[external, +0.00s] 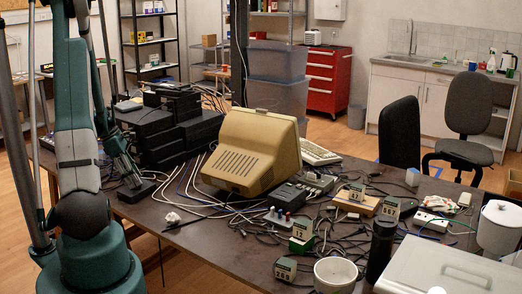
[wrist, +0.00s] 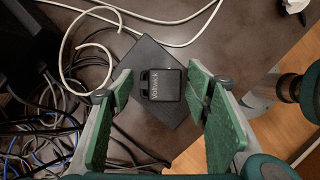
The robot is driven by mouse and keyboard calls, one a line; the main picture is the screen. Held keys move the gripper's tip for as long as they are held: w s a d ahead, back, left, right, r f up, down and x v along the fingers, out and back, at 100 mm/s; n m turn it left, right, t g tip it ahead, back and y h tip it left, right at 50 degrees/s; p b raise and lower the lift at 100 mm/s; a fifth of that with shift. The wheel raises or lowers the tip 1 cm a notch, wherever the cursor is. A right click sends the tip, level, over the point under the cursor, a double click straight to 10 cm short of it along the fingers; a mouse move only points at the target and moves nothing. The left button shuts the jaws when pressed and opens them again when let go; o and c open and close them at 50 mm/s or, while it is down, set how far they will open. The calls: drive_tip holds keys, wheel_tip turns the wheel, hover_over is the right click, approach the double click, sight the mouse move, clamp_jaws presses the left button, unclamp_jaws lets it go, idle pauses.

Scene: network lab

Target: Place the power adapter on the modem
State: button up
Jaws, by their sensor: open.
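A small black power adapter (wrist: 163,86) with pale lettering shows in the wrist view. It overlaps a flat dark grey box (wrist: 148,55), which looks like the modem, and appears to rest on it. My gripper (wrist: 158,100) is open, its green pads on either side of the adapter with a gap to each. In the external view my gripper (external: 130,181) is low at the table's left edge, by a small dark box (external: 137,191). The adapter cannot be made out separately there.
White cables (wrist: 75,45) loop beside the box, and a tangle of cables lies left. The table edge and wooden floor (wrist: 275,55) are close on the right. Stacked black devices (external: 170,130) stand behind my gripper; a beige monitor (external: 252,150) stands to the right.

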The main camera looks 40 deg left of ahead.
drive_tip(key=p+v, duration=0.1)
drive_tip(key=v, duration=1)
drive_tip(key=shift+r+p, duration=0.35)
idle(0.4)
drive_tip(key=w+d+r+m+y, duration=0.1)
drive_tip(key=w+d+r+m, duration=0.2)
drive_tip(key=d+r+m, duration=0.7)
drive_tip(key=w+d+r+m+y, duration=0.1)
drive_tip(key=w+d+r+y, duration=0.15)
drive_tip(key=d, duration=1.25)
drive_tip(key=s+d+r+m+t, duration=0.1)
drive_tip(key=s+d+r+m, duration=0.1)
drive_tip(key=d+m, duration=0.3)
drive_tip(key=s+d+r+m+t, duration=0.1)
drive_tip(key=s+d+m, duration=0.3)
drive_tip(key=d, duration=0.7)
drive_tip(key=s+d+r+m+t, duration=0.2)
drive_tip(key=s+d+r+m, duration=0.1)
drive_tip(key=d+m, duration=0.4)
drive_tip(key=shift+s+d, duration=0.3)
drive_tip(key=shift+d, duration=0.8)
